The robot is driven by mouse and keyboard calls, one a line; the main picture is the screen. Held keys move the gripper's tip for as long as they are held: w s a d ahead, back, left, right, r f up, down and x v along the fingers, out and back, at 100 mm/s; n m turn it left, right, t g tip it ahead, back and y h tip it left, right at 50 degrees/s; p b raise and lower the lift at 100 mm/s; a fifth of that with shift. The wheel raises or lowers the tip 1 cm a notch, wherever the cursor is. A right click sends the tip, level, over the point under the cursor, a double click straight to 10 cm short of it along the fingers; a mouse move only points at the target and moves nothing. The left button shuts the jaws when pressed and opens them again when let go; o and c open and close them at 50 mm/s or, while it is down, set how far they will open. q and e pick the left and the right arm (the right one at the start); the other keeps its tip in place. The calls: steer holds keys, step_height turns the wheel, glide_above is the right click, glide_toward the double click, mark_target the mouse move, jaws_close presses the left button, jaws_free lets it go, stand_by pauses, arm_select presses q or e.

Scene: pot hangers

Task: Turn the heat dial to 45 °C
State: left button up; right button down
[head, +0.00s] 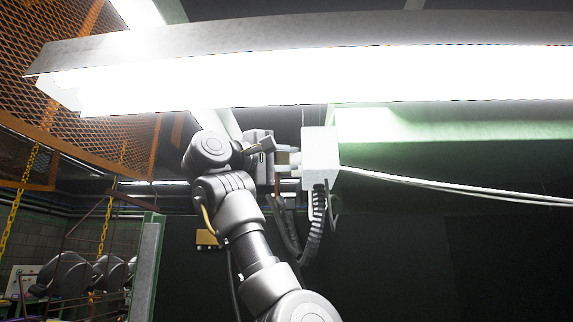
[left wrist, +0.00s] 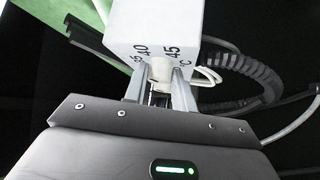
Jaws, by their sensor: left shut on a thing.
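A white control box (head: 320,152) hangs near the middle of the head view, and it fills the top of the left wrist view (left wrist: 150,25). Its face carries black marks, with 40, 45 and °C readable and another number partly seen at the left. The pale heat dial (left wrist: 161,70) sticks out below these marks. My left gripper (head: 287,158) reaches the box from its left side. Its two fingers (left wrist: 160,90) are shut on the dial, one on each side. Which mark the dial points at cannot be told. My right gripper is not in view.
A long bright lamp (head: 320,78) hangs just above the box and my left arm. A black ribbed hose (head: 318,215) hangs below the box, and white cables (head: 430,183) run right from it. Orange mesh (head: 60,75) stands at the left.

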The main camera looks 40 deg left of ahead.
arm_select(q)
steer(key=m+h+b, duration=0.2)
steer(key=m+b, duration=0.1)
steer(key=f+m+t+h+b, duration=0.1)
steer(key=m+h+b, duration=0.1)
steer(key=b, duration=0.1)
steer(key=m+t+h+b, duration=0.1)
steer(key=m+h+b, duration=0.1)
steer(key=m+b, duration=0.1)
steer(key=shift+w+a+f+m+h+b, duration=0.2)
steer(key=shift+w+f+m+h+b, duration=0.15)
steer(key=shift+b, duration=0.25)
steer(key=shift+m+h+b, duration=0.55)
steer(key=shift+m+h, duration=0.5)
steer(key=shift+m, duration=0.2)
steer(key=m+h, duration=0.1)
steer(key=m, duration=0.1)
steer(key=shift+w+a+r+m+h+b, duration=0.1)
steer(key=shift+a+m+h+b, duration=0.05)
steer(key=shift+m+h+b, duration=0.2)
steer(key=m+g+h, duration=0.2)
steer(key=m+h, duration=0.1)
steer(key=shift+w, duration=0.1)
steer(key=shift+r, duration=0.1)
steer(key=o, duration=0.9)
steer(key=shift+o, duration=0.4)
